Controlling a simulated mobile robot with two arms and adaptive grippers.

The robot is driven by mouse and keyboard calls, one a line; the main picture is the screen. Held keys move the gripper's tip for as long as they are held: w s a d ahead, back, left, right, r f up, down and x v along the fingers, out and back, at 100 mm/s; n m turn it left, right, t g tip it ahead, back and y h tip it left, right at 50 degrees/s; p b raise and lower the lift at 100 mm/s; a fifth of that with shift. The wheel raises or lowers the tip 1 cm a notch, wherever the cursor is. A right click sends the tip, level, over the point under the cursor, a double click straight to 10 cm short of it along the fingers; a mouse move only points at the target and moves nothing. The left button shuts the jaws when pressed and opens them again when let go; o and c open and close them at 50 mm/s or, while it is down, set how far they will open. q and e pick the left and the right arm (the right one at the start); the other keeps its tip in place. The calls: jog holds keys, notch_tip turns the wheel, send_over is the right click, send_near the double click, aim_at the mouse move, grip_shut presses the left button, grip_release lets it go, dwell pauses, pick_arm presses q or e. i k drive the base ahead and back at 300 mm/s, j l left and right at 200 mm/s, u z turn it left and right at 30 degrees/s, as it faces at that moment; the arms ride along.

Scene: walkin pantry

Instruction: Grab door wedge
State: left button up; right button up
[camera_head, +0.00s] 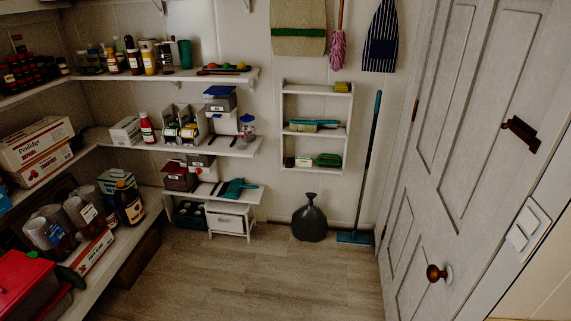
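I cannot make out a door wedge for certain in the head view. The white wall rack (283,125) holds small items: a yellow sponge-like block (343,87) on top, brushes (313,126) on the middle shelf, and a green item (328,160) beside small dark and tan pieces (303,161) on the lowest shelf. These are too small to name surely. The white panelled door (440,130) at the right has a brown knob (437,273) and a dark brown fitting (521,134). Neither of my grippers is in view.
Loaded shelves (140,278) line the left and back walls. A low white stool (232,222) stands below the back shelves. A dark bag-like jug (309,220) and a blue mop (356,236) stand by the back wall. The wooden floor (260,275) in the middle is clear.

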aim_at(289, 162)
jog(key=i+l, duration=0.15)
jog(key=i, duration=0.65)
jog(key=i+l+z, duration=0.1)
jog(key=i, duration=0.65)
